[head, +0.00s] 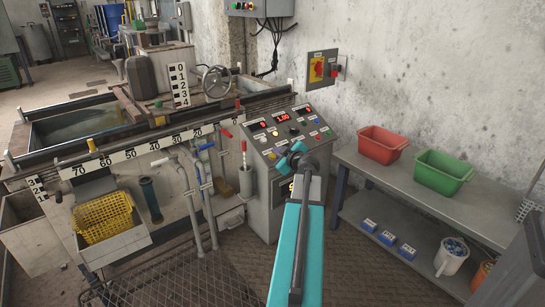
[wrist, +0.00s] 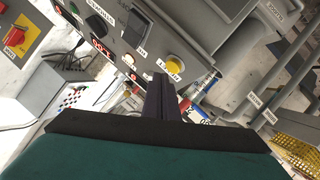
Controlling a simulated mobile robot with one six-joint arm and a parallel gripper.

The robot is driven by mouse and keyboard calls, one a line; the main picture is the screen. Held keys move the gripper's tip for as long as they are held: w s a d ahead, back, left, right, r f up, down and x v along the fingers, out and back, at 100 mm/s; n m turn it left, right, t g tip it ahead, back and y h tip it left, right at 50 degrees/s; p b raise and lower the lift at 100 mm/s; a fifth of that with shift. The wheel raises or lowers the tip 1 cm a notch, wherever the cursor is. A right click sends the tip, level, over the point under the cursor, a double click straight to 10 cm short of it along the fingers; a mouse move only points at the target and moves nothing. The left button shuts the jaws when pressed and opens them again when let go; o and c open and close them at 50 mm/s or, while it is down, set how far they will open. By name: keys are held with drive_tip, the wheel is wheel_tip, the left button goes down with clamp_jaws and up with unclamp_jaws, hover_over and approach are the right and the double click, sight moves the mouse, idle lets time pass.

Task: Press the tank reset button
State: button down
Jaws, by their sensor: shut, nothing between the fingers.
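The control panel (head: 268,137) stands at the right end of the tank, with red displays and several coloured buttons on its sloped top. I cannot read which button is the tank reset. A yellow button (wrist: 174,61) with a label below it shows in the wrist view; a yellow button (head: 272,155) also sits low on the panel's left side in the head view. My gripper (head: 298,149) is shut and empty over the panel's lower front, hiding part of it. In the wrist view its dark fingertips (wrist: 160,80) appear just beside the yellow button. I cannot tell whether they touch.
The long tank (head: 85,125) with a numbered scale and pipes lies left of the panel. A yellow basket (head: 103,218) hangs at its front. A grey bench (head: 400,184) with red (head: 383,143) and green bins (head: 443,171) stands right. A red-yellow switch (head: 318,68) is on the wall behind.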

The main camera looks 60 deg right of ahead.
drive_tip(key=shift+w+d+f+b, duration=0.15)
drive_tip(key=shift+w+f+b, duration=0.2)
drive_tip(key=shift+f+b, duration=0.75)
idle(1.6)
drive_tip(key=shift+s+r+b, duration=0.1)
drive_tip(key=shift+r+b, duration=0.3)
drive_tip(key=shift+r, duration=0.1)
drive_tip(key=shift+s+r, duration=0.3)
drive_tip(key=shift+r, duration=0.3)
drive_tip(key=shift+r, duration=0.1)
drive_tip(key=shift+s+a+r+p, duration=0.15)
drive_tip(key=shift+s+r, duration=0.2)
drive_tip(key=shift+r, duration=0.35)
drive_tip(key=shift+s+a+r+p, duration=0.1)
drive_tip(key=shift+s+a+r, duration=0.1)
drive_tip(key=shift+s+r, duration=0.35)
drive_tip(key=shift+s+a+r+p, duration=0.1)
drive_tip(key=shift+s+a+r, duration=0.1)
drive_tip(key=shift+r, duration=0.65)
